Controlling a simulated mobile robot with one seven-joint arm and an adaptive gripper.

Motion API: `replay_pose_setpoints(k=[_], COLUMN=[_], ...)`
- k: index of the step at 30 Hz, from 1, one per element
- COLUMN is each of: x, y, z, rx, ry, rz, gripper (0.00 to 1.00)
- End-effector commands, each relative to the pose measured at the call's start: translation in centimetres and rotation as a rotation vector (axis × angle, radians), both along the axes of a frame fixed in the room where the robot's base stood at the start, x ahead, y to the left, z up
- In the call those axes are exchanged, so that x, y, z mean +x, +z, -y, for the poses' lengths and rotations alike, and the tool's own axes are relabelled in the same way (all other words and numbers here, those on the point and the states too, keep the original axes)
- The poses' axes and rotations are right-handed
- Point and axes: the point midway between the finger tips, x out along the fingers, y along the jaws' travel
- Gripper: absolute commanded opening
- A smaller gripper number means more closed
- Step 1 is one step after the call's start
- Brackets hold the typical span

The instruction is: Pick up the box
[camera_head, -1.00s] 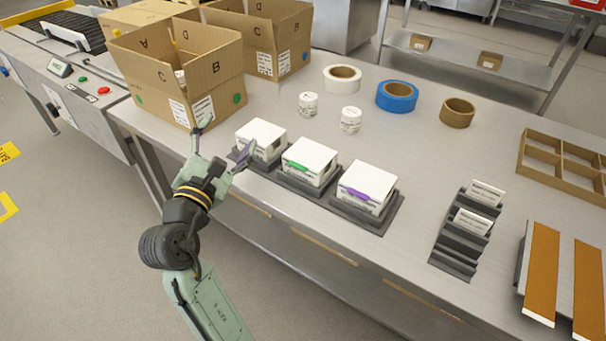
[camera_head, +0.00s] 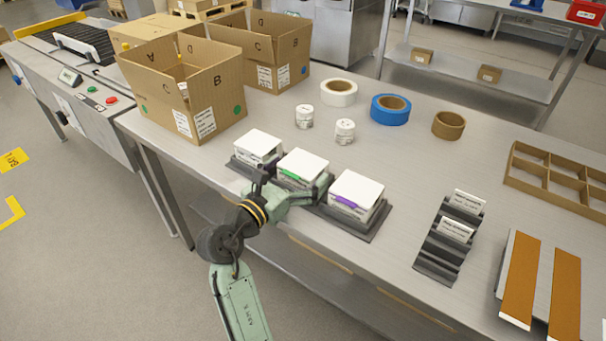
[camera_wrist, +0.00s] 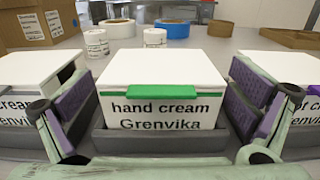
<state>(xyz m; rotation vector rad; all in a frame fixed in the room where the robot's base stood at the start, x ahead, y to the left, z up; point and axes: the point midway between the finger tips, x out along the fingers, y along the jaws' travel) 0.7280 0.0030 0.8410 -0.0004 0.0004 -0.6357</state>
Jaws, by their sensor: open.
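Three small white boxes sit side by side in a dark grey holder (camera_head: 372,232) along the table's front edge. The middle box (camera_head: 302,167) has a green tab and, in the wrist view (camera_wrist: 162,90), reads "hand cream Grenvika". The left box (camera_head: 258,146) and the right box (camera_head: 355,190), which has a purple tab, flank it. My gripper (camera_wrist: 162,110) is open and faces the middle box. Its purple-padded fingers stand at the left and right of that box, apart from its sides in the picture. In the head view my gripper partly hides the middle box's front.
Open cardboard boxes (camera_head: 205,75) stand at the back left. Two white jars (camera_head: 345,131), a white tape roll (camera_head: 339,92), a blue roll (camera_head: 390,109) and a brown roll (camera_head: 448,125) stand behind. A dark card rack (camera_head: 437,262) and a divided tray (camera_head: 560,185) are at the right.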

Motion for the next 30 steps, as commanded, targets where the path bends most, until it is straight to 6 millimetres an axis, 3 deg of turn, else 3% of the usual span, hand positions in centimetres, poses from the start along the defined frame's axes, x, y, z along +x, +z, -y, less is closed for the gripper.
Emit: replay_pose_setpoints(k=[6, 15, 30], x=[2.4, 2.8, 2.8], y=[0.0, -0.2, -0.2], z=[1.9, 2.1, 2.1], rx=[0.001, 0.0, 0.0], ry=[-0.002, 0.0, 0.0], rz=[0.001, 0.0, 0.0], gripper=[1.0, 1.0, 0.67])
